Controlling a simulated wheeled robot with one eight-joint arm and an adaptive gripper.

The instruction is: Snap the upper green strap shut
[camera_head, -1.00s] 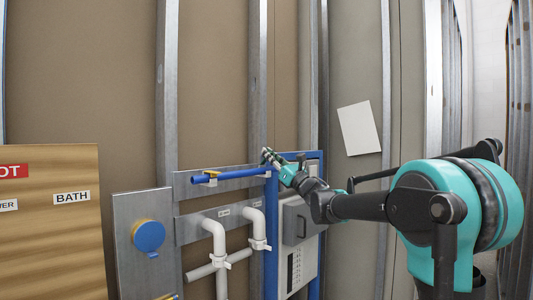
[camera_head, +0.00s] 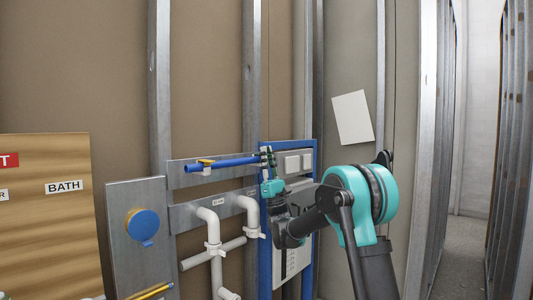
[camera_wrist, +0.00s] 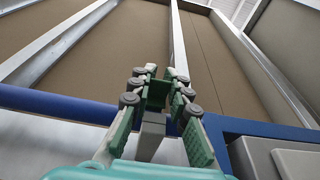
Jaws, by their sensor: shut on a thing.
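The upper green strap is a small dark green piece at the right end of the blue pipe (camera_head: 222,162). In the wrist view the green strap (camera_wrist: 157,92) sits between the tips of my two fingers. My gripper (camera_head: 268,158) is at that pipe end, beside the blue frame, and hides most of the strap in the head view. In the wrist view my gripper (camera_wrist: 160,88) is shut on the green strap, its fingers spread at the base and close at the tips. A grey block (camera_wrist: 150,138) shows below the strap. Whether the strap is latched cannot be told.
A yellow clip (camera_head: 206,162) holds the pipe farther left. White pipes (camera_head: 212,235) run below on a metal plate. The blue frame (camera_head: 266,250) carries grey boxes close to my gripper. A round blue cap (camera_head: 143,224) is on the left panel, and a blank sheet (camera_head: 352,118) hangs at right.

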